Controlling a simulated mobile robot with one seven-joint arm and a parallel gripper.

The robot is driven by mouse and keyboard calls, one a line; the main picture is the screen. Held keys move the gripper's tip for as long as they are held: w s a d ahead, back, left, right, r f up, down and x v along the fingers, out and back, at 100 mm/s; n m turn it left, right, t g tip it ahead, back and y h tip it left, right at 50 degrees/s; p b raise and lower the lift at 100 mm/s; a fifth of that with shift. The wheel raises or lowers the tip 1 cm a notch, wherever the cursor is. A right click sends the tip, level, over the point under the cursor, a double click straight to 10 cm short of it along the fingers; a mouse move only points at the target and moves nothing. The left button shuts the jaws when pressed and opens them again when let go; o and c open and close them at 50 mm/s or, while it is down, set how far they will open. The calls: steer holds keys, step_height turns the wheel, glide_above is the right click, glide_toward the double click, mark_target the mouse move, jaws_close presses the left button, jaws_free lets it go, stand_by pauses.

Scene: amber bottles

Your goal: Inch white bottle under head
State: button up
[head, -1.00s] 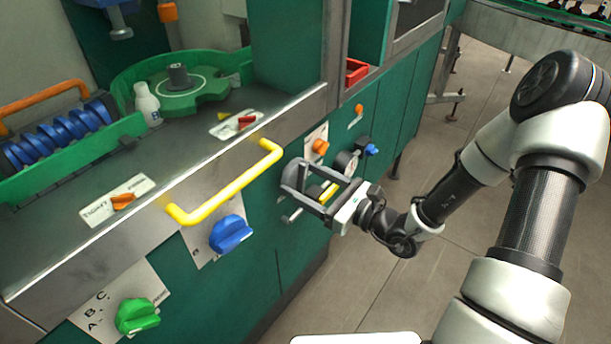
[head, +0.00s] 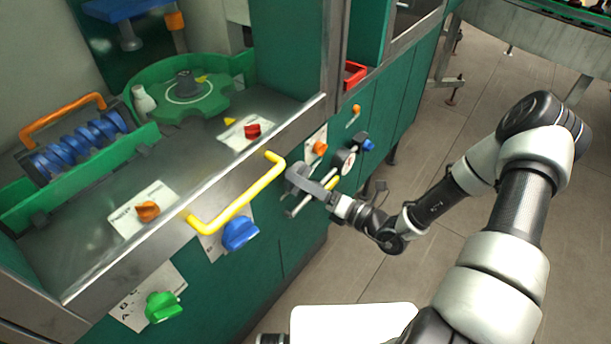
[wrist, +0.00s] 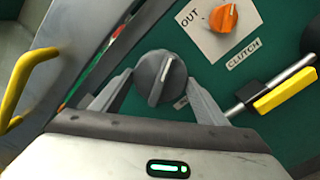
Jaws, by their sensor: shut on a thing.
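The white bottle (head: 144,99) stands upright at the left rim of the green star wheel (head: 215,100), on the machine's deck. A blue part with a grey downward piece (head: 128,36), possibly the head, hangs behind and above it. My gripper (head: 300,180) is low at the machine's front panel, right of the yellow handle. In the wrist view its two fingers (wrist: 158,80) are shut on the sides of a round dark grey knob (wrist: 160,76) with a light pointer line. The label beside this knob is mostly hidden by a finger.
The yellow handle (head: 240,203) sticks out left of my gripper. An orange clutch knob (wrist: 223,17) and a yellow-gripped lever (wrist: 284,91) are close by the dark knob. Blue (head: 240,233) and green (head: 163,306) knobs sit further left.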

steer(key=m+p, duration=0.4)
steer(key=m, duration=0.6)
steer(key=shift+r+m+p, duration=0.1)
steer(key=shift+m+p, duration=0.2)
steer(key=shift+m, duration=0.3)
steer(key=o, duration=1)
